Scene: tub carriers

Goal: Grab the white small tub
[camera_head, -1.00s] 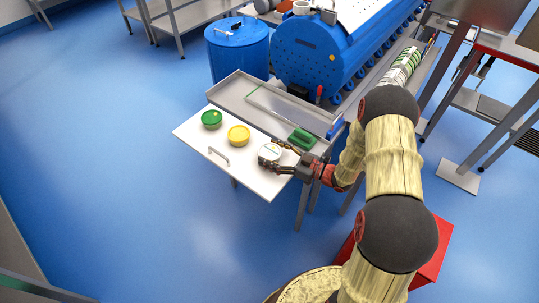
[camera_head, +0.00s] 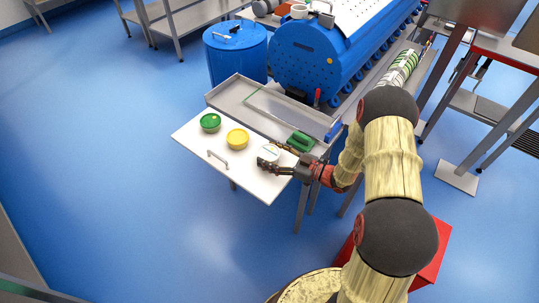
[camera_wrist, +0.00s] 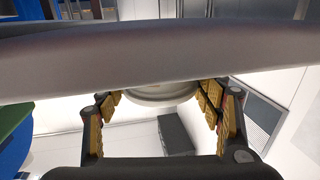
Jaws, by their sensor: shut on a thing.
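The white small tub (camera_head: 268,152) is at the right part of a white tabletop (camera_head: 246,178) in the head view. My gripper (camera_head: 270,156) is shut on it, with the fingers on either side. In the wrist view the tub's pale round underside or rim (camera_wrist: 160,94) shows between the yellow-padded fingers (camera_wrist: 158,108). I cannot tell how far the tub is off the tabletop.
A yellow tub (camera_head: 237,138) stands just left of the white tub, and a green tub (camera_head: 210,121) stands further left. A blue drum (camera_head: 236,55) and blue machine (camera_head: 312,55) stand behind.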

